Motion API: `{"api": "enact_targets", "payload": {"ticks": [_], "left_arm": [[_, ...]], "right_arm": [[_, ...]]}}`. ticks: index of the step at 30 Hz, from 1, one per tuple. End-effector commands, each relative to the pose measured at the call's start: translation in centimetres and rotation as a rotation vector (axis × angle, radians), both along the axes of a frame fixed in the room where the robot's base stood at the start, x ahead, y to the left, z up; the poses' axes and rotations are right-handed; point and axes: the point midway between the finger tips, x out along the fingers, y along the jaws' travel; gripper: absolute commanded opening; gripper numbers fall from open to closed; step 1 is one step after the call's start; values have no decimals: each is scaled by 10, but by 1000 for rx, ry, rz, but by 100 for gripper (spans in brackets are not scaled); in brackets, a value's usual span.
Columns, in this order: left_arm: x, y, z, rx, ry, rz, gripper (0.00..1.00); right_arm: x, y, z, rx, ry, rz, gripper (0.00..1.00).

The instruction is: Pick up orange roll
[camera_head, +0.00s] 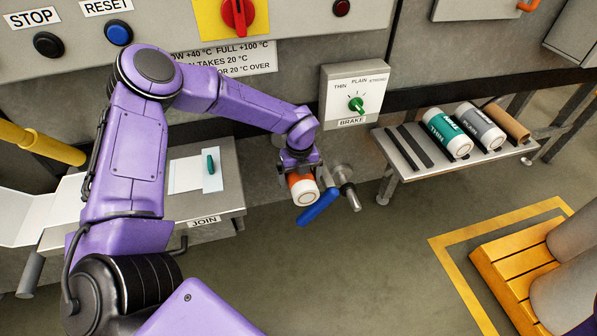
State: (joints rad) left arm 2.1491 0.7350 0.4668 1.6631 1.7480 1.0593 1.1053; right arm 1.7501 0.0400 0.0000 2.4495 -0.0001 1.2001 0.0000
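The orange roll (302,189) has a white end and sits in front of the machine, just below the brake panel. My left gripper (299,172), at the end of the purple arm, is over the upper part of the roll with its fingers around it. The roll appears held away from the rack at the right. The fingers are small here, and how tightly they press cannot be seen. The blue handle beside the roll partly overlaps its lower edge. My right gripper is not in view.
A rack (400,163) at the right holds a green roll (447,134), a grey roll (480,127) and a brown tube (507,122). A blue-handled lever (319,207) sticks out by the orange roll. The JOIN table (222,205) is left. A wooden pallet (505,265) stands lower right.

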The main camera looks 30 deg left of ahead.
Motion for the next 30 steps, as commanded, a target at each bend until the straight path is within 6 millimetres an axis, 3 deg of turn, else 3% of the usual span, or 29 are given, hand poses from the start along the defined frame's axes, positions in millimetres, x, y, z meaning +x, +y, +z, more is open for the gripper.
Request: {"api": "enact_targets", "payload": {"ticks": [5, 11, 22, 30], "left_arm": [[0, -1, 0, 0, -1, -1, 100], [0, -1, 0, 0, -1, -2, 35], [0, -1, 6, 0, -4, -2, 33], [-34, -41, 5, -1, -2, -7, 33]], "right_arm": [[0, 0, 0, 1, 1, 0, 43], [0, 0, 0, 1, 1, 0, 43], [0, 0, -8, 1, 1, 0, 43], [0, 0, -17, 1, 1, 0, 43]]}}
